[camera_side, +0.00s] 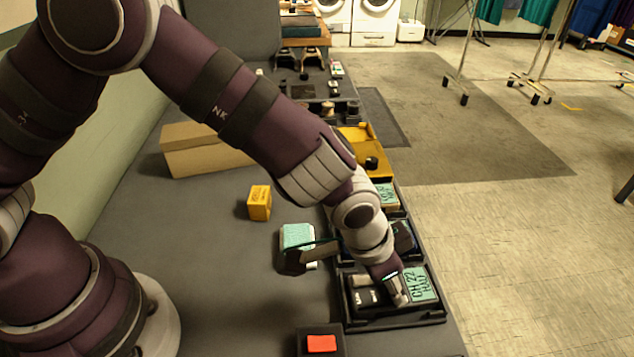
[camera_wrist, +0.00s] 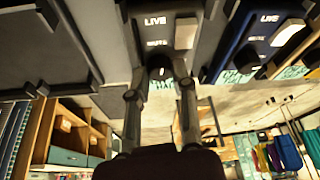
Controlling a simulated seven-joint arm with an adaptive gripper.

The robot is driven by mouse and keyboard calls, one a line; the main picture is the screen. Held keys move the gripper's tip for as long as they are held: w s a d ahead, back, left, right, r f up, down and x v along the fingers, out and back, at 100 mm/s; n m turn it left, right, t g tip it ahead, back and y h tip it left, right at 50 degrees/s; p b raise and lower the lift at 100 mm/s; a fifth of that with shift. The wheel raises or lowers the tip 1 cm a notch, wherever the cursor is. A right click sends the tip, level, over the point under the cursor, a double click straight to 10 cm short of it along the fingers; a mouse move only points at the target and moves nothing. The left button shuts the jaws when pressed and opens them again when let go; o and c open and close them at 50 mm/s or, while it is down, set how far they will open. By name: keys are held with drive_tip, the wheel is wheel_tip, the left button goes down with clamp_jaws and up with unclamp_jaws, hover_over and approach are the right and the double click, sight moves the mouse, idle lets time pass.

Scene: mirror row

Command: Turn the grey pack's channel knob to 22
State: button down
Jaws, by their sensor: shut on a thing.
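The grey pack (camera_wrist: 155,28) shows in the wrist view with "LIVE" and "MUTE" marks and a pale slider switch (camera_wrist: 186,33). My gripper (camera_wrist: 161,82) is at the pack's end, with its fingers closed around a small dark knob (camera_wrist: 160,73). The knob's setting cannot be read. In the side view my gripper (camera_side: 401,298) points down at the pack (camera_side: 366,297), which lies in a black tray (camera_side: 395,322). A green card reading "CH 22 HALL" (camera_side: 422,284) is beside the gripper. My fingers hide the knob in the side view.
A dark blue pack (camera_wrist: 262,35) sits beside the grey one in the wrist view. In the side view, a teal-topped block (camera_side: 297,237), a yellow box (camera_side: 259,203) and a cardboard box (camera_side: 198,153) stand left of the tray row. A red button (camera_side: 321,343) is at the front.

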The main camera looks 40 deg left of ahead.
drive_tip(key=shift+n, duration=0.6)
drive_tip(key=shift+d, duration=0.1)
drive_tip(key=c, duration=0.9)
unclamp_jaws()
drive_tip(key=v, duration=1.2)
drive_tip(key=shift+s+d, duration=0.15)
drive_tip(key=shift+s, duration=0.05)
